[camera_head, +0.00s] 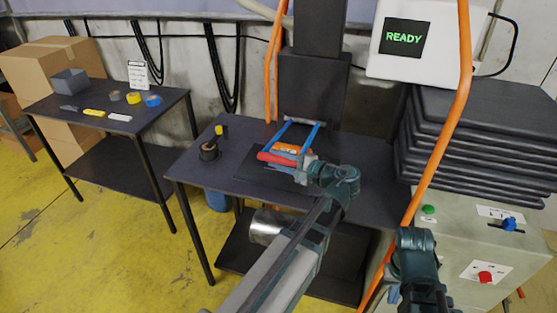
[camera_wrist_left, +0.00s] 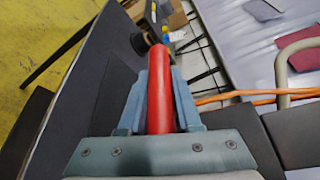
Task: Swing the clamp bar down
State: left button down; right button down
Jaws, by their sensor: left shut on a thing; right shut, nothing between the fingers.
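The clamp bar has two blue side arms (camera_head: 311,137) and a red grip (camera_head: 276,160) at its front end. It leans low over an orange piece (camera_head: 292,149) on the dark bench. The side arms run back to a hinge rod at the dark press column. My left gripper (camera_head: 293,166) is shut on the red grip. In the left wrist view the red grip (camera_wrist_left: 160,95) lies between both fingers and sticks out past them. My right gripper (camera_head: 391,276) is shut and empty in front of the grey-green control cabinet, partly hidden, well apart from the bar.
A screen (camera_head: 404,37) reads READY. The control cabinet (camera_head: 459,243) carries green, blue and red controls. Dark slabs (camera_head: 485,135) are stacked on it. A black spool (camera_head: 208,152) stands on the bench's left. A side table (camera_head: 65,97) with tape rolls stands further left. Orange hoses hang alongside.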

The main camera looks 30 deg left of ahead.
pick_arm(q)
jog(key=f+b, duration=0.4)
jog(key=f, duration=0.1)
jog(key=f+b, duration=0.2)
jog(key=f, duration=0.1)
jog(key=shift+s+d, duration=0.15)
jog(key=shift+s, duration=0.25)
jog(key=shift+s+f+b, duration=0.3)
jog(key=shift+f+b, duration=0.3)
jog(key=shift+b, duration=0.3)
jog(key=shift+d, duration=0.1)
jog(key=c, duration=0.8)
grip_release()
jog(key=shift+o, duration=1)
jog(key=shift+w+f, duration=0.1)
jog(key=shift+f, duration=0.05)
jog(key=shift+w, duration=0.1)
